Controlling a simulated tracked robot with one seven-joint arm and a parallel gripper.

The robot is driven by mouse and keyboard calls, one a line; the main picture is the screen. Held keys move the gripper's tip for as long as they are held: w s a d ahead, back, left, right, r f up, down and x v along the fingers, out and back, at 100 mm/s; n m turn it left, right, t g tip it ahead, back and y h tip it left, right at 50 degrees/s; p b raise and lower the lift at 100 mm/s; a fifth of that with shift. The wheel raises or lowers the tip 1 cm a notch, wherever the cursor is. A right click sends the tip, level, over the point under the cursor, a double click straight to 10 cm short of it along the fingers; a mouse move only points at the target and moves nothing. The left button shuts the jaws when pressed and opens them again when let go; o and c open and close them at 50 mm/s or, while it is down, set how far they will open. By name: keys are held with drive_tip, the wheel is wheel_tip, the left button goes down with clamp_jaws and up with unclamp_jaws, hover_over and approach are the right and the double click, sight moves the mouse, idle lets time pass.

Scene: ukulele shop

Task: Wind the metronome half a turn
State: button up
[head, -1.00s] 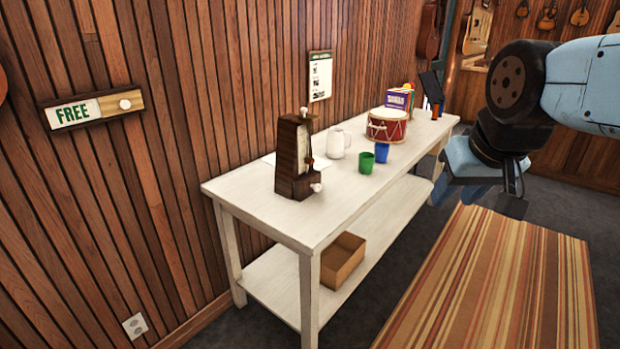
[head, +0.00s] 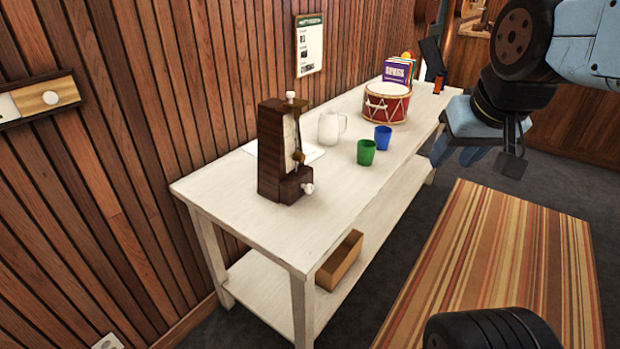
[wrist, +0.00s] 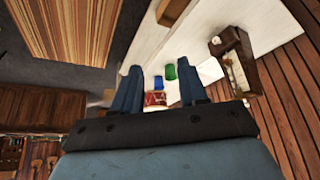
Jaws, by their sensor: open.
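The metronome (head: 279,155) is a dark brown wooden case standing upright near the close end of the white table (head: 235,212). It has a white knob (head: 290,95) on top and another white knob (head: 307,188) low on its side. In the wrist view the metronome (wrist: 237,58) shows at the upper right, beyond my gripper. My gripper (wrist: 160,88) is open and empty in the wrist view, with its two blue fingers apart. In the head view it is at the right, well clear of the metronome, and partly hidden by my arm.
Behind the metronome are a white mug (head: 328,127), a green cup (head: 366,152), a blue cup (head: 383,138) and a red drum (head: 387,103). A cardboard box (head: 341,259) sits on the lower shelf. A striped rug (head: 495,260) lies on the floor to the right.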

drive_tip(key=shift+o, duration=1.4)
drive_tip(key=shift+w+a, duration=0.1)
drive_tip(key=shift+w, duration=0.1)
drive_tip(key=shift+o, duration=0.2)
drive_tip(key=w+a+f+n+g+y, duration=0.1)
drive_tip(key=w+a+n, duration=0.2)
drive_tip(key=w, duration=0.6)
drive_tip(key=shift+a+y, duration=0.3)
drive_tip(key=shift+y, duration=0.1)
drive_tip(key=n+g+y, duration=0.2)
drive_tip(key=n, duration=0.5)
hover_over(311, 185)
drive_tip(key=s+d, duration=0.4)
wheel_tip(311, 185, down, 17)
drive_tip(key=x, duration=1.4)
drive_tip(key=shift+w+d+f, duration=0.15)
drive_tip(key=shift+w+d, duration=0.1)
drive_tip(key=shift+w, duration=0.15)
drive_tip(key=c, duration=0.9)
drive_tip(key=shift+a, duration=0.25)
drive_tip(key=shift+c, duration=0.5)
drive_tip(key=shift+w+d, duration=0.1)
drive_tip(key=shift+d, duration=0.2)
